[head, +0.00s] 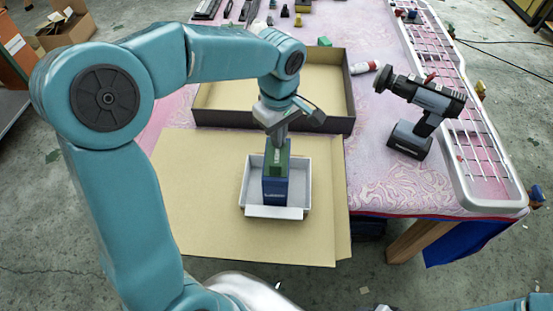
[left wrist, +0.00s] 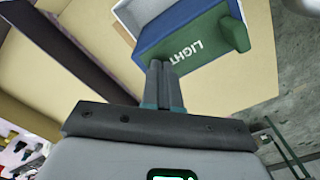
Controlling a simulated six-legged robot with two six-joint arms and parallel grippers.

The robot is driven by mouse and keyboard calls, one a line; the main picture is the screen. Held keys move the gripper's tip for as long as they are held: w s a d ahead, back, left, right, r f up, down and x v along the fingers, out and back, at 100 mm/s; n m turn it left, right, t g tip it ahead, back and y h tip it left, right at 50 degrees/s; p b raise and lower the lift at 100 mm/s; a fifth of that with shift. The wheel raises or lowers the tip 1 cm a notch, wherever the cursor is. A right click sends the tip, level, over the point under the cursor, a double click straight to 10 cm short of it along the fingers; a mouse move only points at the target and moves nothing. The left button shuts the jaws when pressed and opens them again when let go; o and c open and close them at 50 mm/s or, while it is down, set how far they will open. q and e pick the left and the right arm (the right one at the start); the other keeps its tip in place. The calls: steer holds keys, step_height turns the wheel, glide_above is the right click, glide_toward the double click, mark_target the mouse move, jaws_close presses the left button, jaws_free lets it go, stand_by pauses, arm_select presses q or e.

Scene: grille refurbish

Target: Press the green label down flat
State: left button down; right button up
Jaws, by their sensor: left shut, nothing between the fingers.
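A dark blue box (head: 276,191) stands upright in a shallow white open box (head: 304,188). The green label (head: 283,161) covers its upper part. In the left wrist view the label (left wrist: 208,55) bears white letters reading "LIGHT", and a raised green part sticks up at its right end; the blue surface (left wrist: 180,28) lies beside it. My left gripper (head: 281,139) is shut and empty, pointing down over the label. In the left wrist view its fingertips (left wrist: 160,68) overlap the label's edge; whether they touch I cannot tell. My right gripper is out of view.
The white box rests on a tan board (head: 210,220) at the table's front. A dark-rimmed cardboard tray (head: 335,123) lies behind.

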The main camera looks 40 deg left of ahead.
arm_select(q)
steer(key=shift+r, duration=0.1)
steer(key=shift+r+p, duration=1)
steer(key=shift+r, duration=0.2)
step_height(320, 180, up, 7)
steer(key=p, duration=0.5)
steer(key=shift+p, duration=0.35)
steer(key=shift+s, duration=0.15)
